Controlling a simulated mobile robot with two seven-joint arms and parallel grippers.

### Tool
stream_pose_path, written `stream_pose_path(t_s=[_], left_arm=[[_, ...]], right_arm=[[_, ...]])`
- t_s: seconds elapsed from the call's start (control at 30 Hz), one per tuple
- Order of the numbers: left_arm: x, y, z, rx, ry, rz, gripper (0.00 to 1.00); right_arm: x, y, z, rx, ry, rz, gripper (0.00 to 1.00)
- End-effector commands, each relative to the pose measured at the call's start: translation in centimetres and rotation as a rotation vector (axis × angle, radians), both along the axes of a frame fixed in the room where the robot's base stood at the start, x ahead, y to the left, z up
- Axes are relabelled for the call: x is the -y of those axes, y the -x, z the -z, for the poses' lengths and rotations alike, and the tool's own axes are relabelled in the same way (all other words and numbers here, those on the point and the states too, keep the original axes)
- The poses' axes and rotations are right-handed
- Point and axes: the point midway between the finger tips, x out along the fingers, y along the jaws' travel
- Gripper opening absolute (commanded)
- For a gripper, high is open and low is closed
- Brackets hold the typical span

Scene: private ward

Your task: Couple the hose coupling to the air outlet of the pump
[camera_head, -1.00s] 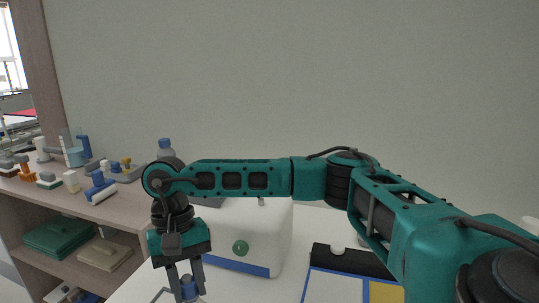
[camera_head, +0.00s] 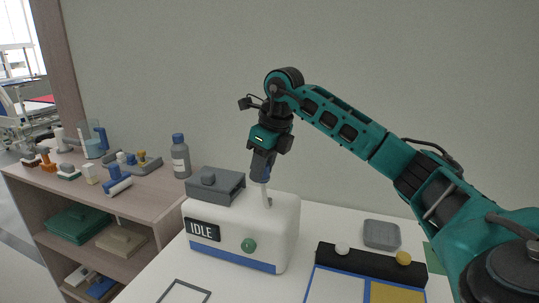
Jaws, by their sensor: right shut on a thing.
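The pump (camera_head: 285,225) is a white box with a blue base stripe, a dark display reading IDLE and a green knob, standing on the white table. Its air outlet (camera_head: 267,201) is a small grey fitting on top. A pale stem shows below the coupling, over the outlet. I cannot tell whether coupling and outlet touch. My left gripper is not in view.
A grey block (camera_head: 215,186) sits on the pump's left top. In front right are a black bar (camera_head: 370,262) with white and yellow knobs, and a grey tray (camera_head: 381,234). A wooden shelf (camera_head: 150,205) with a bottle (camera_head: 180,158) and several small items stands left.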

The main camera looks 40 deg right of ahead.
Motion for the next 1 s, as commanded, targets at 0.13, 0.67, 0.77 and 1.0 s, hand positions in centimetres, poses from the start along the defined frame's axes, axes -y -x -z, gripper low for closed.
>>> stream_pose_path(t_s=[0.13,0.67,0.77,1.0], left_arm=[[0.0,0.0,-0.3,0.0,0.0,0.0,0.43],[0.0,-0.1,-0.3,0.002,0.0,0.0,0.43],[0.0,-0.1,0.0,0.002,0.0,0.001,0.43],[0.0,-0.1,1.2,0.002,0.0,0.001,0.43]], right_arm=[[1.6,0.1,-1.0,-0.001,-0.001,0.16,0.0],[2.1,0.2,-1.1,0.003,-0.002,0.208,0.0],[2.0,0.2,-0.7,0.003,-0.003,0.208,0.0],[2.0,0.2,1.2,0.003,-0.003,0.207,0.0]])
